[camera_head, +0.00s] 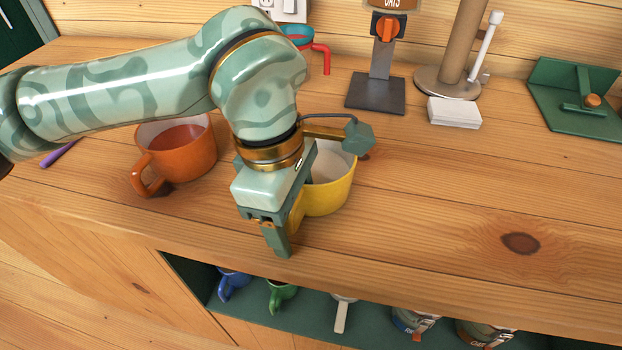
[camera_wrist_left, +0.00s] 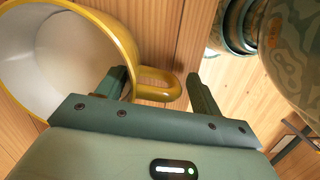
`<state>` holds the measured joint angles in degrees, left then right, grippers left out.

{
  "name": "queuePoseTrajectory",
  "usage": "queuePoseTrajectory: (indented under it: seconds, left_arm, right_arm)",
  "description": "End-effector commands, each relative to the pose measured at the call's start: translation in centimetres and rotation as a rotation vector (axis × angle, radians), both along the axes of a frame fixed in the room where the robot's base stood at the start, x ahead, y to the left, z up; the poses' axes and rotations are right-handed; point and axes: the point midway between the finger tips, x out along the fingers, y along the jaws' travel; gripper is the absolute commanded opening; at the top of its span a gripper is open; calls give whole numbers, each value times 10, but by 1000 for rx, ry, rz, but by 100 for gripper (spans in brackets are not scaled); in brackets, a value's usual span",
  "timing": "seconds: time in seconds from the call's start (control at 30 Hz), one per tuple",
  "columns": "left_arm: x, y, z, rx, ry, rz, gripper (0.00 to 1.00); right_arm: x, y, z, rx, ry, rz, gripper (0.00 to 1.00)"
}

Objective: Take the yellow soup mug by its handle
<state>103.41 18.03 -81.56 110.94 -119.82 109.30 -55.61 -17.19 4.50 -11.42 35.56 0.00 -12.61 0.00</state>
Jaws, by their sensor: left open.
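The yellow soup mug (camera_head: 334,191) stands upright on the wooden counter, white inside, partly hidden behind my left gripper (camera_head: 289,218) in the head view. In the left wrist view the mug (camera_wrist_left: 128,38) fills the upper left, and its yellow handle (camera_wrist_left: 158,84) points right. My left gripper (camera_wrist_left: 158,90) is open, with one finger on each side of the handle. The left-hand finger is close to the mug wall; I cannot tell whether it touches. My right gripper is not in view.
An orange mug (camera_head: 184,150) stands left of the yellow mug. Behind are a red-handled cup (camera_head: 321,52), a dispenser stand (camera_head: 376,92) and a paper-towel post (camera_head: 448,80). A shelf (camera_head: 300,307) below the counter holds several mugs.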

Motion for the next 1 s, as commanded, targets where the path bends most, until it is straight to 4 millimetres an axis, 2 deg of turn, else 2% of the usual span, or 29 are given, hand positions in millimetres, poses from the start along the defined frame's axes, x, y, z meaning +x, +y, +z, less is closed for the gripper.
queuePoseTrajectory:
  seconds: [0.07,0.2,0.27,0.73,1.0]
  left_arm:
    - [0,0,1,0,-1,0,63]
    - [0,0,1,0,-1,-1,24]
    - [0,0,1,0,0,-1,9]
    - [0,0,4,-1,-2,-1,9]
    - [0,0,21,-2,-6,0,9]
  right_arm:
    - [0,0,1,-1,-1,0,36]
    - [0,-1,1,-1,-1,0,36]
    - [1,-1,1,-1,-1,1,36]
    - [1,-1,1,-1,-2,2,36]
    - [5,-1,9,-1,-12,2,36]
